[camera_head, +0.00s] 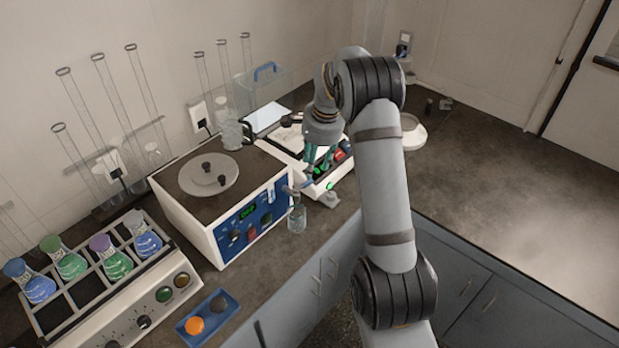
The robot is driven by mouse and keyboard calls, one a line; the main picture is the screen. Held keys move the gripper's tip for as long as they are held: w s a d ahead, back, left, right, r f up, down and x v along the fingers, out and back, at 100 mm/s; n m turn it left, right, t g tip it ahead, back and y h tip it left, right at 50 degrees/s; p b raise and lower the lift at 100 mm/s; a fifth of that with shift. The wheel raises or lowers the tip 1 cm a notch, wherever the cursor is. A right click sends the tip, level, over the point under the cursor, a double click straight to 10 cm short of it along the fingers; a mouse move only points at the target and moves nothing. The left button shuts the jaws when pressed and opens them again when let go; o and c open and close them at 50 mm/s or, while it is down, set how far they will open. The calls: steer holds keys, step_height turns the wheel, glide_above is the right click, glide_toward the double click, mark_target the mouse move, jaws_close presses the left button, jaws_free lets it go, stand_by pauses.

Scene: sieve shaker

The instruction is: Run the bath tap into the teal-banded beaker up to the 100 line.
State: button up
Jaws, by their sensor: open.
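The bath (190,222) is a white box with a dark top, a round lid and a blue front panel with a lit green display. Its tap (291,190) sticks out at the right end of the front. A small clear glass beaker (297,220) stands below the tap; its band, its lines and any water in it are too small to make out. My gripper (318,170) is open and points down, to the right of the tap and apart from the beaker, over the front of a white device (343,172). My wrist partly hides that device.
A glass jug (231,133) stands at the bath's back corner. A shaker (160,290) with several coloured flasks is at the left, and a blue tray (222,302) holds an orange and a dark round piece. The right counter is mostly clear. Tall glass tubes line the wall.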

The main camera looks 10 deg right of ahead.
mark_target(310, 183)
steer(key=f, duration=0.2)
steer(key=w+f+p, duration=0.1)
steer(key=f, duration=0.2)
steer(key=f+p, duration=0.1)
steer(key=f, duration=0.1)
steer(key=shift+w+a+f, duration=0.3)
steer(key=shift+a+f, duration=0.05)
steer(key=shift+c, duration=0.6)
jaws_close()
